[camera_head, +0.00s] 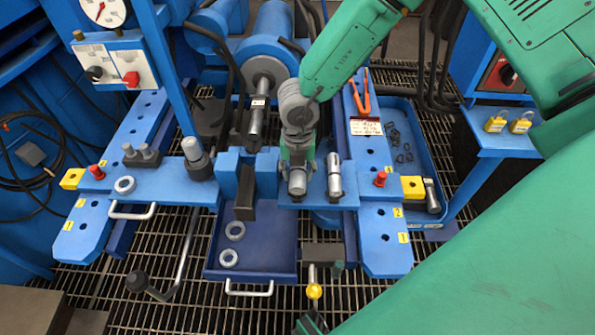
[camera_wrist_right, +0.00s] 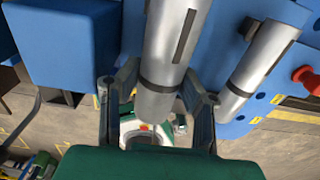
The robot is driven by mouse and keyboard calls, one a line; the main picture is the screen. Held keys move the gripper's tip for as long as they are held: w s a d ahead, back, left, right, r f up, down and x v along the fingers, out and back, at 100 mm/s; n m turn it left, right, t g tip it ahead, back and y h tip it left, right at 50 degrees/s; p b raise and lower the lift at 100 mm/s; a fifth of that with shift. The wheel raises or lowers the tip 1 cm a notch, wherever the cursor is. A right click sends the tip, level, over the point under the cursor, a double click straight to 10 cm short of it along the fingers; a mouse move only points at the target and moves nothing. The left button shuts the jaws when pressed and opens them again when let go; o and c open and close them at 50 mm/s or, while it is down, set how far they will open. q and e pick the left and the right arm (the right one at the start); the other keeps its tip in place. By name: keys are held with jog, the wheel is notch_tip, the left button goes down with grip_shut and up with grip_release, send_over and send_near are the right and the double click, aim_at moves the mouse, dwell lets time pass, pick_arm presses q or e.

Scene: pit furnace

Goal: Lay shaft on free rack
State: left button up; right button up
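My right gripper (camera_head: 298,150) comes down from the upper right over the blue crossbar. A silver shaft (camera_head: 297,182) sits beneath it at the crossbar. In the right wrist view the shaft (camera_wrist_right: 172,45), with a dark slot and a dark band, runs between the fingers (camera_wrist_right: 160,88). The fingertips appear to touch both its sides. A second silver shaft (camera_head: 335,178) is close to its right and also shows in the wrist view (camera_wrist_right: 255,68); no finger is on it. The gripper hides the first shaft's upper part. My left gripper is not recognisable in the head view.
Blue blocks (camera_head: 228,165) stand left of the shafts, with a dark bar (camera_head: 245,192) between them. A blue tray (camera_head: 265,262) with two rings lies below. Orange-handled pliers (camera_head: 362,92) and a side tray (camera_head: 432,165) are at the right. Grating is open below.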

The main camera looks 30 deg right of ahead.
jog(key=o, duration=0.3)
notch_tip(320, 180, up, 12)
dwell(0.4)
dwell(0.6)
